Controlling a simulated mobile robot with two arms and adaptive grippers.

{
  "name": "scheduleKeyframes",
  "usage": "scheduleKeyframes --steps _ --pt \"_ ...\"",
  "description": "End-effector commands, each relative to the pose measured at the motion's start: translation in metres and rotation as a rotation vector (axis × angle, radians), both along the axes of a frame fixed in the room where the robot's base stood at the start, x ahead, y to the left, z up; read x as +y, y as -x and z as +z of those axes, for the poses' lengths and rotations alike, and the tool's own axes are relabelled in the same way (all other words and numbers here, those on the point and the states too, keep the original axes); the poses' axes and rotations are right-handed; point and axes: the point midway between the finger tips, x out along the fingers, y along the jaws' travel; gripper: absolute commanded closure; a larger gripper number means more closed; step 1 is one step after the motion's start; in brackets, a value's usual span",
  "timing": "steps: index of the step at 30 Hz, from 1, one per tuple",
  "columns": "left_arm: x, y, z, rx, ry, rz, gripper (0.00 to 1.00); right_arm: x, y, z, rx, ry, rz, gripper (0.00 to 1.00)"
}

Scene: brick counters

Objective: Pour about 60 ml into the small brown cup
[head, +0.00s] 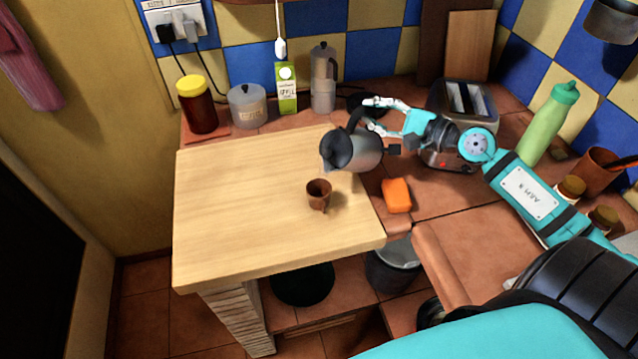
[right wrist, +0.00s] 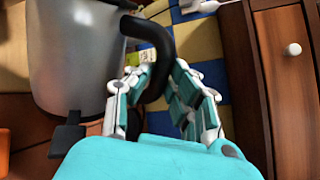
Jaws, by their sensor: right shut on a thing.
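The small brown cup (head: 318,195) stands upright on the pale wooden board of the counter. A grey metal jug (head: 362,152) with a dark handle is just above and to the right of the cup in the head view, tilted with its open mouth toward the left. My right gripper (head: 373,115) is shut on the jug's black handle; the right wrist view shows the jug's metal side (right wrist: 85,60) and the fingers (right wrist: 160,95) around the handle (right wrist: 158,45). I see no stream of liquid. The insides of the cup and jug are too dark to read. My left gripper is not in view.
An orange sponge (head: 396,195) lies right of the cup. A jar with a yellow lid (head: 197,105), a pot (head: 247,105), a carton (head: 287,90) and a moka pot (head: 323,78) line the back. A toaster (head: 465,100) and a green bottle (head: 548,125) stand right. The board's left half is clear.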

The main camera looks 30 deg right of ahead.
Motion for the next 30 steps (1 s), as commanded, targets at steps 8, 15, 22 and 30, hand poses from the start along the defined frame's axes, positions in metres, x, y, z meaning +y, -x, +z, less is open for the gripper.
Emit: scheduleKeyframes --steps 8,15,22,30 --pt "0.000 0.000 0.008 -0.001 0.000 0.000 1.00 0.002 0.000 0.007 -0.014 0.023 -0.001 1.00" --pt "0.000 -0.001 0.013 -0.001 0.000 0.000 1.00 0.004 0.001 0.010 -0.019 0.043 -0.002 1.00" --pt "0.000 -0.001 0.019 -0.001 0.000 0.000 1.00 0.007 0.002 0.012 -0.025 0.063 -0.002 1.00" --pt "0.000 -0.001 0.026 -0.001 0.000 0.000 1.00 0.009 0.002 0.015 -0.033 0.087 -0.002 1.00"
